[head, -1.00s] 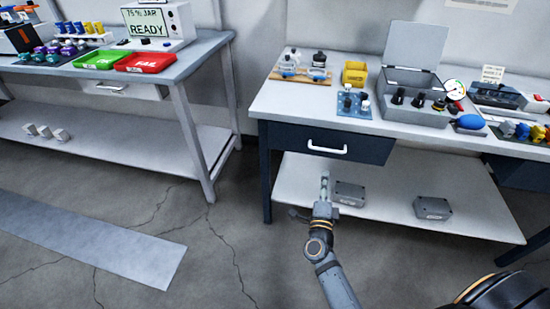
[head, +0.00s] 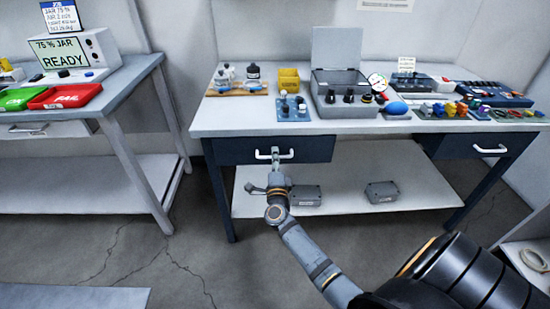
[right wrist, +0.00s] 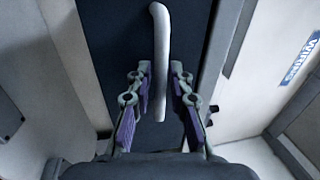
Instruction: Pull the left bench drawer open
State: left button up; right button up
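The left bench drawer (head: 230,151) is a dark blue front under the white bench top and looks shut. Its white bar handle (head: 265,155) also shows in the right wrist view (right wrist: 160,40), running lengthwise. My right gripper (head: 283,160) is at the handle in the head view. In the right wrist view its two fingers (right wrist: 161,85) stand on either side of the handle with small gaps, so it is open and not clamped. The handle's other end is partly hidden by the gripper. My left gripper is not in view.
The bench top (head: 215,122) carries a yellow bin (head: 288,79), an open grey case (head: 340,105) and a blue bulb (head: 396,108). Two grey boxes lie on the lower shelf (head: 340,205). A right drawer (head: 455,146) is shut. Another table (head: 130,80) stands left.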

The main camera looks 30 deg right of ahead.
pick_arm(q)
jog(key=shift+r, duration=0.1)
pick_arm(e)
grip_shut()
